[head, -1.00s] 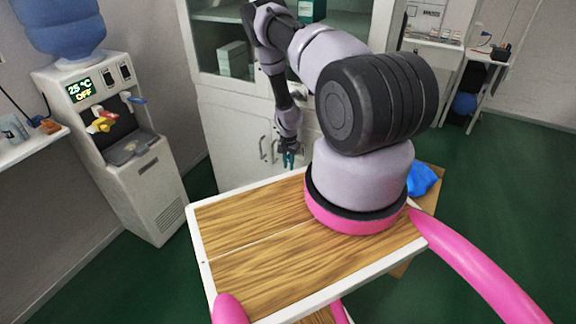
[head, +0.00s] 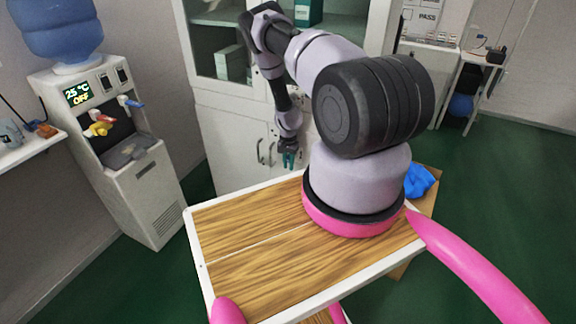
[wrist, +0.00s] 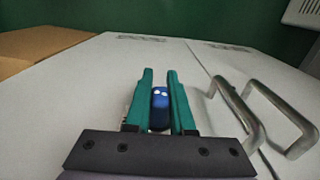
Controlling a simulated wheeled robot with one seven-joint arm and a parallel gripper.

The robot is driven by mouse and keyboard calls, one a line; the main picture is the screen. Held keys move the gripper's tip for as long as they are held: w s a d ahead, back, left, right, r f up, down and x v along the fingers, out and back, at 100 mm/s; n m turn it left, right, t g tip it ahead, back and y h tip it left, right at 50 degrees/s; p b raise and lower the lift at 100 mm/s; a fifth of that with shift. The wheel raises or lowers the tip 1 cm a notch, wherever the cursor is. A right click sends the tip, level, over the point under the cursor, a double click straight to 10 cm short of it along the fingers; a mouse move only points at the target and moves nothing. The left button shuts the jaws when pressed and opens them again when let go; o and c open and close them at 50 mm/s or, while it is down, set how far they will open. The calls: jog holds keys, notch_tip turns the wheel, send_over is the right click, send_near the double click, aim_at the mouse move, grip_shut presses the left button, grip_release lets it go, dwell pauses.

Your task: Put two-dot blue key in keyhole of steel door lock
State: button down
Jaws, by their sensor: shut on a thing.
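The cabinet door (wrist: 100,75) fills the area around the fingertips, with two metal handles (wrist: 282,115) to the right. No lock or keyhole can be made out; the gripper may cover it. Whether the key touches the door cannot be told.
A water dispenser (head: 120,150) stands left of the cabinet (head: 235,115). My own wood-topped body is in front. A brown board (wrist: 40,45) shows at the wrist view's upper left. A blue crumpled thing (head: 420,180) lies at right. Green floor (head: 500,190) is open at right.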

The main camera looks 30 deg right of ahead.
jog(key=shift+w+d, duration=0.15)
jog(key=c, duration=0.7)
grip_release()
jog(key=shift+r, duration=0.1)
